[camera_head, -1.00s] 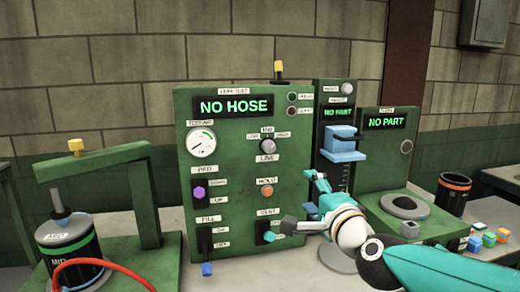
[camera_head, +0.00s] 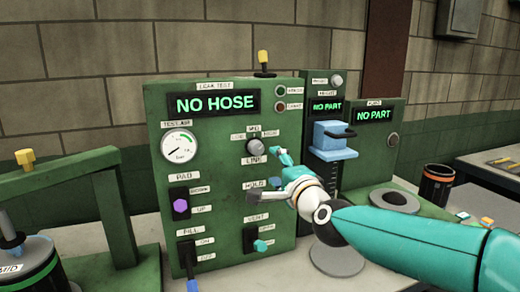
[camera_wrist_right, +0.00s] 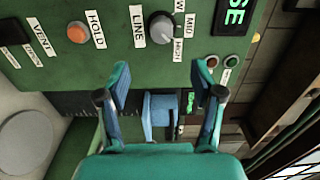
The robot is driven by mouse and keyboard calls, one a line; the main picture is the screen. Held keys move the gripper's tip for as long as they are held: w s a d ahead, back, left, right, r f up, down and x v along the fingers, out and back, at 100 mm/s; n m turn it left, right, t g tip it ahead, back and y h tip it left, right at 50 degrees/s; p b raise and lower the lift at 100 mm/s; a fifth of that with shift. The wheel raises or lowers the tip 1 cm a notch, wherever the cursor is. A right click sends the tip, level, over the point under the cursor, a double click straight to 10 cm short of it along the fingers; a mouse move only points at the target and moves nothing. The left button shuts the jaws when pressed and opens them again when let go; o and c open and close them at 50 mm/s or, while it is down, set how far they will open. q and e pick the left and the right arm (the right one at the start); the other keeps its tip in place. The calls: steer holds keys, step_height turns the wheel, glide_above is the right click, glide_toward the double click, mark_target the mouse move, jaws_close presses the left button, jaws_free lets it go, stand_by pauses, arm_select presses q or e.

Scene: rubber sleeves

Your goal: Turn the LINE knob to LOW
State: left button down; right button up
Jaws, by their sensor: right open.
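The LINE knob (camera_head: 256,147) is a small grey round knob in the upper middle of the green leak-test panel (camera_head: 225,130), with LOW, MID and HIGH labels around its top. It also shows in the right wrist view (camera_wrist_right: 163,27), where its pointer is too small to read surely. My right gripper (camera_head: 266,176) is open and empty, just below and right of the knob in the head view. In the wrist view its fingers (camera_wrist_right: 163,78) are spread apart, with the knob beyond the fingertips. I see no contact with the knob. My left gripper is not in view.
The HOLD button (camera_wrist_right: 77,33), a VENT lever (camera_head: 262,245) and a PAD lever (camera_head: 180,206) are on the same panel. A station with a blue block (camera_head: 333,140) stands just right of the panel. A black cup (camera_head: 436,184) stands farther right.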

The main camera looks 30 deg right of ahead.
mark_target(259, 151)
steer(key=p+x, duration=0.3)
steer(key=x, duration=0.7)
steer(key=shift+w+a+r, duration=0.1)
steer(key=shift+w, duration=0.05)
steer(key=shift+w+d+p, duration=0.2)
steer(key=shift+w+p, duration=0.15)
steer(key=shift+w, duration=0.3)
steer(key=c, duration=1)
steer(key=shift+s+d, duration=0.15)
steer(key=shift+d, duration=0.45)
steer(key=shift+c, duration=0.8)
steer(key=shift+a, duration=0.5)
